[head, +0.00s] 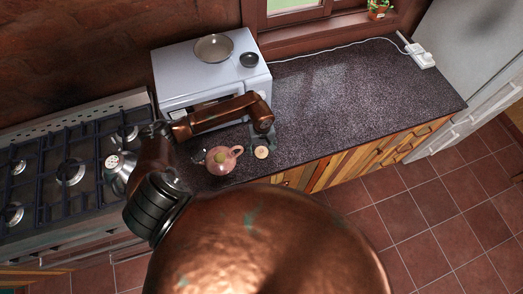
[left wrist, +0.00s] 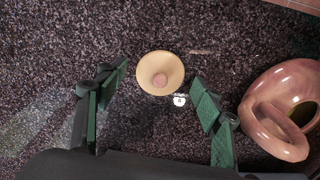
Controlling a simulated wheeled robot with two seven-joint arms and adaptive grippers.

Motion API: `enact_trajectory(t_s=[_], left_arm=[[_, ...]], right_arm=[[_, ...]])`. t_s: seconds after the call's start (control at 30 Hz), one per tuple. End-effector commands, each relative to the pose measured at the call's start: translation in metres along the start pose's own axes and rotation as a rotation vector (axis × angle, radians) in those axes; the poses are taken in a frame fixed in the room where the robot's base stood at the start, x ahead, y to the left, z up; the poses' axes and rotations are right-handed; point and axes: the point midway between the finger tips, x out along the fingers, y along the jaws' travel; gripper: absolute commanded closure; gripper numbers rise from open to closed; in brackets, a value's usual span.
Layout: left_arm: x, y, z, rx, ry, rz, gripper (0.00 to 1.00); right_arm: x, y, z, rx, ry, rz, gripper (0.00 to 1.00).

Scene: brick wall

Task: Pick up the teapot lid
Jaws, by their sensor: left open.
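The pink-brown teapot (head: 219,161) stands just left of the lid in the head view. Its open top and handle (left wrist: 284,118) show at the right in the wrist view. My right gripper is not seen.
A white microwave (head: 190,72) with a plate (head: 214,48) and a dark bowl (head: 249,60) on top stands behind. A gas stove (head: 66,188) is at the left. The counter (head: 350,90) is clear to the right, apart from a white cable at the back.

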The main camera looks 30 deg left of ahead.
Motion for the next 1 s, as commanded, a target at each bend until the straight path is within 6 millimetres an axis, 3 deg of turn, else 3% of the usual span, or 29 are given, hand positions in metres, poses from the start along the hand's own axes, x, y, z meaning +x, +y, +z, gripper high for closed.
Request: enact_trajectory(t_s=[0.27, 0.87, 1.0], left_arm=[[0.0052, -0.0004, 0.0001, 0.0, 0.0, 0.0, 0.39], [0.0054, -0.0004, 0.0003, 0.0, 0.0, -0.001, 0.79], [0.0059, -0.0005, 0.0006, 0.0, -0.001, -0.001, 0.82]], right_arm=[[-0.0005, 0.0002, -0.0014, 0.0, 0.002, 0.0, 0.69], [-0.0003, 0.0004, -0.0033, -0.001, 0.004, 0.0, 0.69], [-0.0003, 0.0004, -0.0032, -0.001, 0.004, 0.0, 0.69]])
